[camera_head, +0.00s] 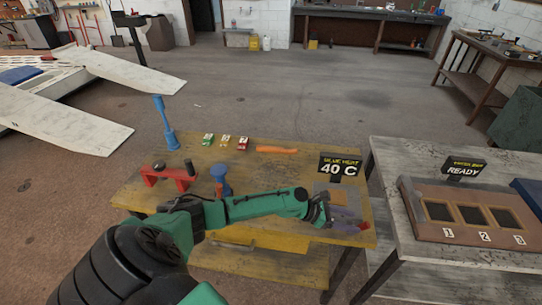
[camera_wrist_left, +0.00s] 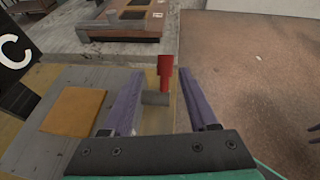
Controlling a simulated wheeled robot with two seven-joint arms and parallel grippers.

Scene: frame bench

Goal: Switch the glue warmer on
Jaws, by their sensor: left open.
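The glue warmer's black sign (camera_head: 340,167) reads "GLUE HEAT 40 C" at the right end of the yellow wooden bench. Its grey plate with a tan pad (camera_wrist_left: 75,112) lies at the left in the left wrist view. A red lever (camera_wrist_left: 165,72) stands upright on a small grey cylinder (camera_wrist_left: 156,98). My left gripper (camera_head: 357,221) is over the bench's right end, open. In the left wrist view its purple fingers (camera_wrist_left: 161,82) are on either side of the lever, with visible gaps.
The bench (camera_head: 280,175) also holds a red stand (camera_head: 168,177), blue posts (camera_head: 166,125), small coloured items (camera_head: 225,141) and an orange piece (camera_head: 277,150). A grey table (camera_head: 400,155) at the right holds a numbered tray (camera_head: 470,236) and a "READY" sign (camera_head: 463,170).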

